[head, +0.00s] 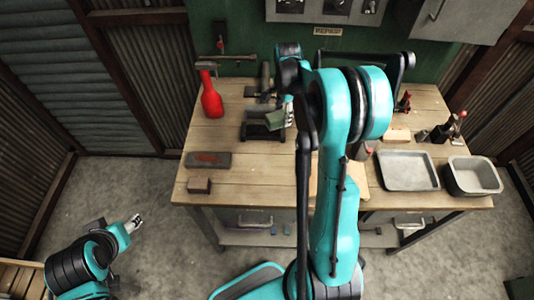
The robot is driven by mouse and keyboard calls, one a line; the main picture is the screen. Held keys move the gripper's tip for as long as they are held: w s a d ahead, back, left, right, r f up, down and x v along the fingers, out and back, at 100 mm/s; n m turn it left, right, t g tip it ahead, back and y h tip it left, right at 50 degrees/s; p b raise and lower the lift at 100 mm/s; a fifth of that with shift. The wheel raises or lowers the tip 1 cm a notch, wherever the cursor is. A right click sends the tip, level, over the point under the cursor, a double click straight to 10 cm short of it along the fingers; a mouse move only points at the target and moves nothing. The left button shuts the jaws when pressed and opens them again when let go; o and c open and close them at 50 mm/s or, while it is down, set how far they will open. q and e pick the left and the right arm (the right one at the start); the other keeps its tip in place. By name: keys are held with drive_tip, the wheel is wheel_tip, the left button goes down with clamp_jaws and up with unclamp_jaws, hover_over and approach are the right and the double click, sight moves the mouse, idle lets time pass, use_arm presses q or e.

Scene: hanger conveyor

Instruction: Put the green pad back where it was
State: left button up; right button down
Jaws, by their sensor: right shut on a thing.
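The green pad (275,120) is at the back middle of the wooden workbench, in front of and partly over a dark vise-like device (256,131). My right gripper (284,111) is shut on the green pad, reaching in from behind my raised teal arm. I cannot tell whether the pad touches the device. My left gripper (135,222) is low at the left, over the floor and away from the bench. It is too small to tell whether its jaws are open.
A shallow metal tray (407,170) and a deeper pan (474,176) are at the right. My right arm hides the bench middle.

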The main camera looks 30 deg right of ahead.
drive_tip(key=s+a+f+n+b, duration=0.1)
drive_tip(key=s+a+n+b, duration=0.25)
drive_tip(key=s, duration=1.25)
drive_tip(key=b, duration=0.2)
hover_over(273, 162)
drive_tip(key=shift+h, duration=0.3)
drive_tip(key=f, duration=0.7)
drive_tip(key=shift+a+f, duration=0.2)
drive_tip(key=shift+w+f+b, duration=0.1)
drive_tip(key=shift+f+b, duration=0.75)
drive_tip(key=shift+f, duration=1.15)
drive_tip(key=c, duration=0.9)
unclamp_jaws()
drive_tip(key=shift+f, duration=0.15)
drive_tip(key=shift+o, duration=0.2)
